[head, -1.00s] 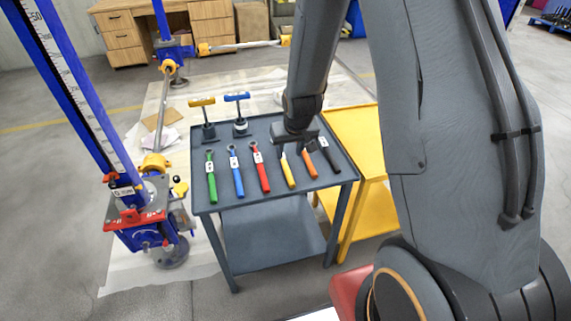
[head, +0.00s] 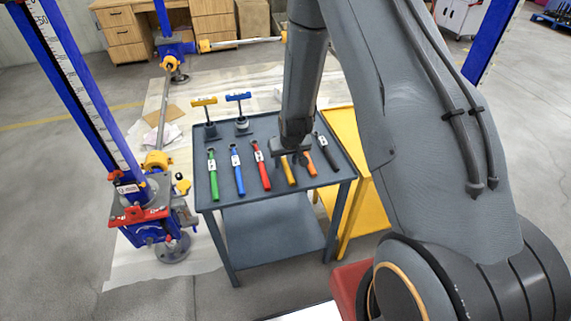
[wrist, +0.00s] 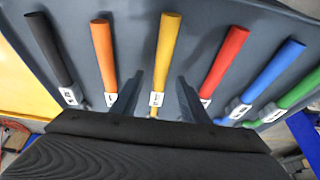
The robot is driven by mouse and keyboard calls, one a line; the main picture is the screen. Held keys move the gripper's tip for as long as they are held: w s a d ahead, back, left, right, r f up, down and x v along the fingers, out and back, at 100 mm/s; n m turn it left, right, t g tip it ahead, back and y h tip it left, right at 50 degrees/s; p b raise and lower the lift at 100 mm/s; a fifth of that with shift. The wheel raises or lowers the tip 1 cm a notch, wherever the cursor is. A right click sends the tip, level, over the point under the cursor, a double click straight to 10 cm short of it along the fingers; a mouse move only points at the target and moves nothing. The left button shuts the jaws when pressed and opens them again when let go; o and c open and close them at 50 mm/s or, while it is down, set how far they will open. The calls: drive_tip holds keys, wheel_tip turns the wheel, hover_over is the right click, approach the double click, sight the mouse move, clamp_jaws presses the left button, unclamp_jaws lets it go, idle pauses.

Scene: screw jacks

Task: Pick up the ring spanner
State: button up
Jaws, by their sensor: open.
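Several spanners with coloured handles lie side by side on the grey trolley top (head: 262,203): green (head: 213,180), blue (head: 237,172), red (head: 262,170), yellow (head: 288,173), orange (head: 308,165) and black (head: 327,155). I cannot tell from their heads which one is the ring spanner. My gripper (head: 291,155) is open, low over the heads of the yellow and orange ones. In the wrist view my gripper (wrist: 158,96) has the yellow-handled spanner (wrist: 166,50) between its two fingers, apart from both. The yellow one's head is largely hidden by my gripper.
A yellow-handled T-tool (head: 206,115) and a blue-handled one (head: 240,110) stand at the back of the trolley. A yellow trolley (head: 345,128) adjoins on the right. A blue screw jack (head: 150,215) stands on the left.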

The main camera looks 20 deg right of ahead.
clamp_jaws()
idle(0.5)
